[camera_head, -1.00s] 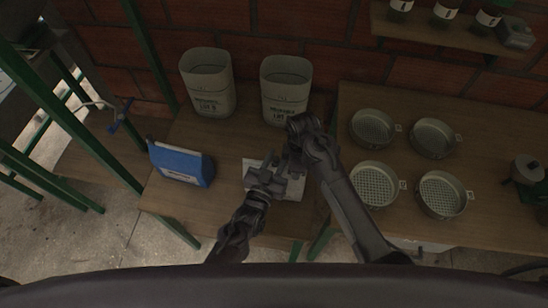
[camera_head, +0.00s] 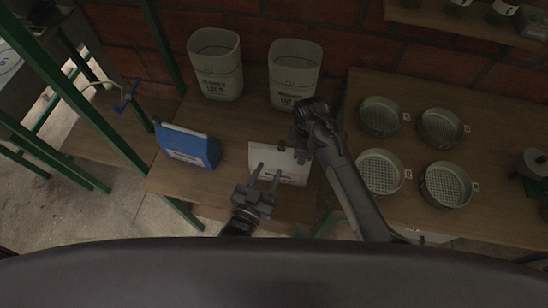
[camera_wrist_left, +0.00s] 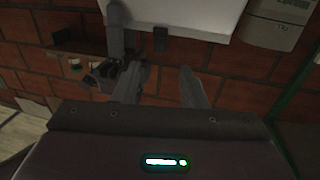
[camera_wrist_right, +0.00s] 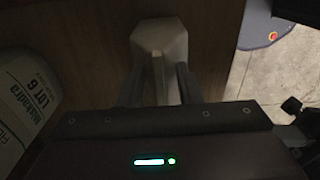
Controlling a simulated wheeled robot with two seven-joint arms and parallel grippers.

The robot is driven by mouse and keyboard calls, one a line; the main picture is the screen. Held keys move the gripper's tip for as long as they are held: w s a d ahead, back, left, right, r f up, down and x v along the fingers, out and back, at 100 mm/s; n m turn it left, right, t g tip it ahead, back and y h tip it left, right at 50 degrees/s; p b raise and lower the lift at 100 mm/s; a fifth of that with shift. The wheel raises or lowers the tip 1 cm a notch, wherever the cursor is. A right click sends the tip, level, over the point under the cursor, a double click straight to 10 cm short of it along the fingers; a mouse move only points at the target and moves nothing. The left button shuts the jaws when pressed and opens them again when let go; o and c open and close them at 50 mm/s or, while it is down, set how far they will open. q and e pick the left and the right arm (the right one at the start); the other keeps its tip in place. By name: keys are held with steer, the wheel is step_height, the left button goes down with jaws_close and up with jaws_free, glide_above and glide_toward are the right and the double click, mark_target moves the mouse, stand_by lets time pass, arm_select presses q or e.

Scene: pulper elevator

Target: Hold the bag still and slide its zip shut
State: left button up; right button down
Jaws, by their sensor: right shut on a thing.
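The white bag (camera_head: 268,156) stands on the wooden table in front of me. A small dark block (camera_head: 282,146), which looks like the zip slider, sits on its top edge. It also shows in the left wrist view (camera_wrist_left: 161,40), at the edge of the bag (camera_wrist_left: 185,14). My left gripper (camera_head: 265,171) is open and empty on the near side of the bag. My right gripper (camera_head: 302,154) is shut on the bag's right end. The right wrist view shows the pale bag end (camera_wrist_right: 160,45) between its fingers. How far the zip is closed cannot be told.
A blue packet (camera_head: 187,147) stands left of the bag. Two pale lot bins (camera_head: 215,66) (camera_head: 295,72) stand behind. Several round sieves (camera_head: 380,172) lie on the right table. A green post (camera_head: 160,45) rises at left. Bare tabletop separates packet and bag.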

arm_select(q)
steer(key=shift+v, duration=0.8)
steer(key=c, duration=0.4)
steer(key=shift+a+f+n+h, duration=0.1)
steer(key=shift+a+n+h, duration=0.45)
steer(key=shift+n, duration=0.15)
jaws_close()
steer(key=a+n+g+h, duration=0.2)
steer(key=a+n+h, duration=0.2)
steer(key=a+n, duration=0.45)
steer(key=n+g, duration=0.1)
steer(key=n, duration=0.3)
glide_above(269, 162)
steer(key=a, duration=0.4)
steer(key=shift+s, duration=0.1)
steer(key=shift+d, duration=1.95)
